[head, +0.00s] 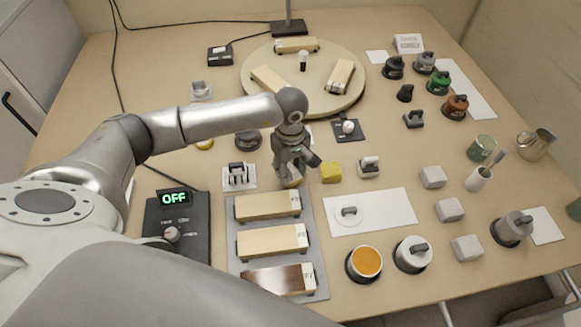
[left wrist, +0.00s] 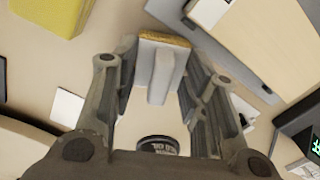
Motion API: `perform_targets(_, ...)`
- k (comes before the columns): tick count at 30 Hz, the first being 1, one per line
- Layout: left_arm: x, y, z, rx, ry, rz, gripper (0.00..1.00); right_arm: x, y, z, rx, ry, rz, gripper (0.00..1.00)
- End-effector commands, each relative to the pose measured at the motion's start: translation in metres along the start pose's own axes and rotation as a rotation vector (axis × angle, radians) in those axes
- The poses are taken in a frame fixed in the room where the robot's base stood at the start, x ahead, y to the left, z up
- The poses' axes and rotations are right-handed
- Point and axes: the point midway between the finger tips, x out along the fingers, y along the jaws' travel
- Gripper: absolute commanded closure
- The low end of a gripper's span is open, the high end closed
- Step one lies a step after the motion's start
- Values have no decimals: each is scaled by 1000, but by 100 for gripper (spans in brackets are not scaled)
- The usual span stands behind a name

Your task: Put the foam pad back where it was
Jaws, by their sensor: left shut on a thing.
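My left gripper (head: 291,172) points down above the bench, just past the far end of the grey tray. It is shut on a small pale grey block with an upright grip and a tan, foam-like face, which I take for the foam pad (left wrist: 165,60). In the head view only a tan edge of the pad (head: 292,183) shows under the fingers. In the left wrist view the fingers (left wrist: 160,85) stand on both sides of its grip. I cannot tell whether the pad touches the bench. My right gripper is not in view.
The grey tray (head: 318,240) holds three wooden blocks. A yellow block (head: 331,172) stands close right of the gripper, and a white stand with dark pegs (head: 238,178) close left. A black box reading OFF (head: 176,225) is nearer left. A round turntable (head: 262,62) lies behind.

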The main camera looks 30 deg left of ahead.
Motion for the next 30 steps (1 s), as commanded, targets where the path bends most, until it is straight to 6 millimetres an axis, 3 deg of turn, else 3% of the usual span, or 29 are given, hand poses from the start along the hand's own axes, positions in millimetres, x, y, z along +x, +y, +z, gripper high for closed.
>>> perform_targets(1, 3, 0, 0, 0, 0, 0, 79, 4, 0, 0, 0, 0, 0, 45)
perform_targets(2, 1, 0, 0, 0, 0, 0, 56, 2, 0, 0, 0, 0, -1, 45)
perform_targets(6, 1, 0, 0, 0, 0, 0, 38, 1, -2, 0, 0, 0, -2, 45)
perform_targets(20, -8, 1, 0, 0, 1, 3, 38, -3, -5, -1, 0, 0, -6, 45)
perform_targets(30, -79, 1, -1, 1, 3, 5, 38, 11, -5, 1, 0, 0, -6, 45)
